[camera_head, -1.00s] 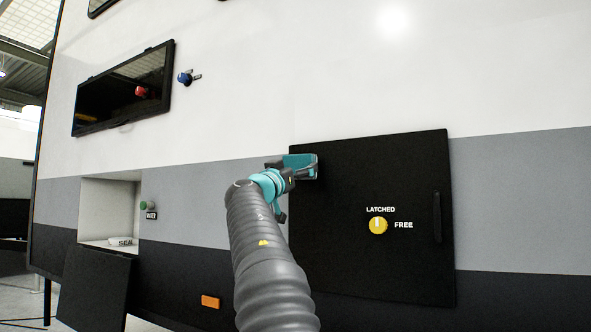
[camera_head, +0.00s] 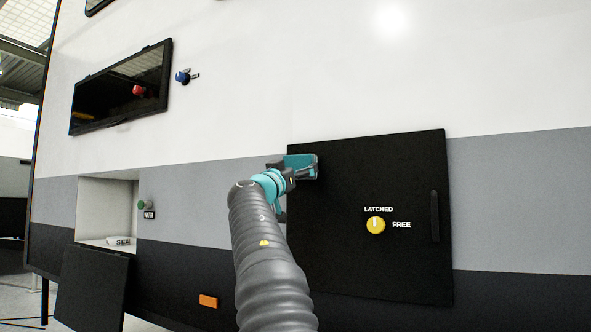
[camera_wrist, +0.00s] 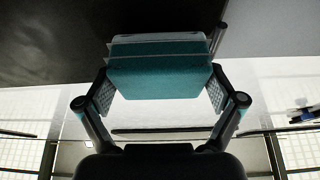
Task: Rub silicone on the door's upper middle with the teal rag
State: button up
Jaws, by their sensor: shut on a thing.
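The black door (camera_head: 365,250) is set in the caravan wall and looks closed. It carries a yellow knob (camera_head: 376,225) between the words LATCHED and FREE, and a dark handle (camera_head: 435,216) at its right edge. My gripper (camera_head: 300,168) is at the door's upper left corner, shut on the teal rag (camera_head: 301,162). In the wrist view the folded teal rag (camera_wrist: 160,78) sits between both fingers, its far side close to the dark surface. I cannot tell whether it touches the door. I make out no silicone.
To the left, an open hatch (camera_head: 97,275) hangs below a recess holding a white item marked SEAL (camera_head: 122,241). A green knob (camera_head: 141,205), an orange marker (camera_head: 208,301), a dark window (camera_head: 122,90) and a blue knob (camera_head: 183,76) are also on the wall.

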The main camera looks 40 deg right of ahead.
jog(key=shift+w+d, duration=0.1)
jog(key=shift+d, duration=0.15)
